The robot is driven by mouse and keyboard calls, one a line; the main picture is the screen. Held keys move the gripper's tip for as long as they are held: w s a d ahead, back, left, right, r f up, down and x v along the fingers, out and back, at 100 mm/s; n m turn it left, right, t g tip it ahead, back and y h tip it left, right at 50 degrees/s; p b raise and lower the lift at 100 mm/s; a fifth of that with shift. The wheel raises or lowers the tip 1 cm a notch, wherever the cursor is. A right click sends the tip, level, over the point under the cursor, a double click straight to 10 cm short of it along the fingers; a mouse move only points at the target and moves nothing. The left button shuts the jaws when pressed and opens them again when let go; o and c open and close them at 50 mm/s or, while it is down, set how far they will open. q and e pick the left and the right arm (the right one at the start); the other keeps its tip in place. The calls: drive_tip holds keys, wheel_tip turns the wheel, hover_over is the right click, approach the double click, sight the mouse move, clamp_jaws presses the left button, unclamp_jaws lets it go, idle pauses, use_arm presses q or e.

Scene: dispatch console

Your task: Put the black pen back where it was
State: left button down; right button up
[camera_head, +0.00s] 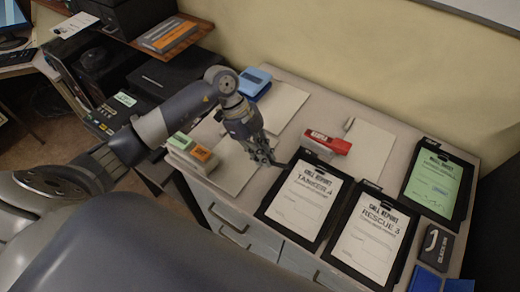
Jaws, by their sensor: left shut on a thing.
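My left arm comes in from the left, and its gripper (264,153) is low over the grey desk top, beside the upper left corner of the Tanker 4 clipboard (304,202). It is shut on a thin dark thing at its fingertips, which I take to be the black pen; the fingers hide most of it. I cannot tell whether it touches the desk or the clipboard. The Rescue 3 clipboard (371,238) lies just right of the Tanker 4 one. My right gripper is not in view.
A red box-like thing (327,143) stands behind the clipboards, and a green-sheet clipboard (436,182) lies at right. Green- and orange-topped blocks (192,152) stand at left, a blue thing (254,82) at the back. A pale sheet (366,150) leaves flat room.

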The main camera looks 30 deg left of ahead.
use_arm(q)
drive_tip(key=shift+w+a+f, duration=0.1)
drive_tip(key=shift+w+a, duration=0.75)
drive_tip(key=shift+w, duration=0.25)
wheel_tip(320, 180, down, 3)
drive_tip(key=shift+r+p, duration=0.15)
drive_tip(key=shift+p, duration=0.95)
drive_tip(key=shift+f, duration=0.6)
drive_tip(key=c, duration=1.7)
unclamp_jaws()
drive_tip(key=shift+o, duration=0.2)
